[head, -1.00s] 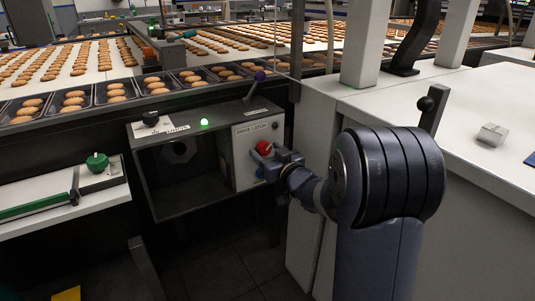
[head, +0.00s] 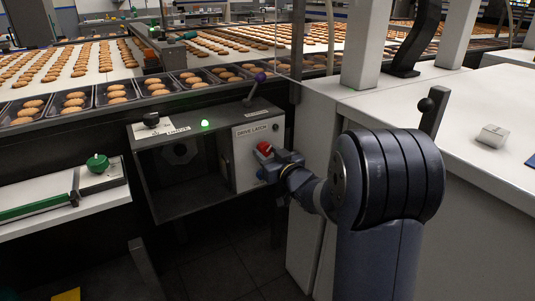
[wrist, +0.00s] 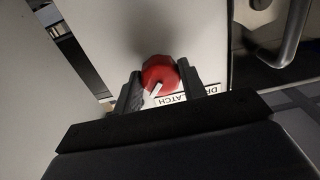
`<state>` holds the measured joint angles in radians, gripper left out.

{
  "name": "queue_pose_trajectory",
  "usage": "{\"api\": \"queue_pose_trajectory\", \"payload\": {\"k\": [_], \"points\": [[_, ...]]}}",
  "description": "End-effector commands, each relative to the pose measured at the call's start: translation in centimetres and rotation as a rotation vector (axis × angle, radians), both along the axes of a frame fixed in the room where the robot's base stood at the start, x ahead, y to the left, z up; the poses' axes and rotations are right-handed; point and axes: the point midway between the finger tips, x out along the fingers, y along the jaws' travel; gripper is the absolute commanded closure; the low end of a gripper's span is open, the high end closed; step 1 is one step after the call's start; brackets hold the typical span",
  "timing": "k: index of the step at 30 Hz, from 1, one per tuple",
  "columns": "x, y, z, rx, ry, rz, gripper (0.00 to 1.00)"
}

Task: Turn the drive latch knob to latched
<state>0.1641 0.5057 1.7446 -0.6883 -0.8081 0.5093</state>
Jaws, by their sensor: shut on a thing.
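The drive latch knob is red (head: 264,148) and sits on the white panel (head: 246,175) of a dark box, below the "DRIVE LATCH" label (head: 252,131). In the wrist view the red knob (wrist: 160,73) shows a white pointer mark, slanted towards the partly hidden label (wrist: 180,101). My gripper (wrist: 158,84) has one finger on each side of the knob and is shut on it. In the head view my gripper (head: 271,163) covers part of the knob and the panel. The knob's latched marking cannot be read.
A lit green lamp (head: 206,124) and a black knob (head: 151,118) are on the box top. A lever with a purple ball (head: 260,77) rises behind the panel. Biscuit trays (head: 120,91) line the conveyor behind. A white counter (head: 470,130) stands at right.

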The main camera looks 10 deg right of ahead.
Motion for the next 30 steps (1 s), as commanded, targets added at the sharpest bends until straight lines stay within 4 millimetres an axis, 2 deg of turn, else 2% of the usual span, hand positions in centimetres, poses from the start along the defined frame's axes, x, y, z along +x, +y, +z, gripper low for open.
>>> {"api": "queue_pose_trajectory", "payload": {"k": [8, 30], "points": [[0.02, -0.04, -0.16, -0.1, -0.035, 0.0, 0.83], [0.06, -0.12, -0.16, -0.64, -0.208, 0.001, 0.83]]}}
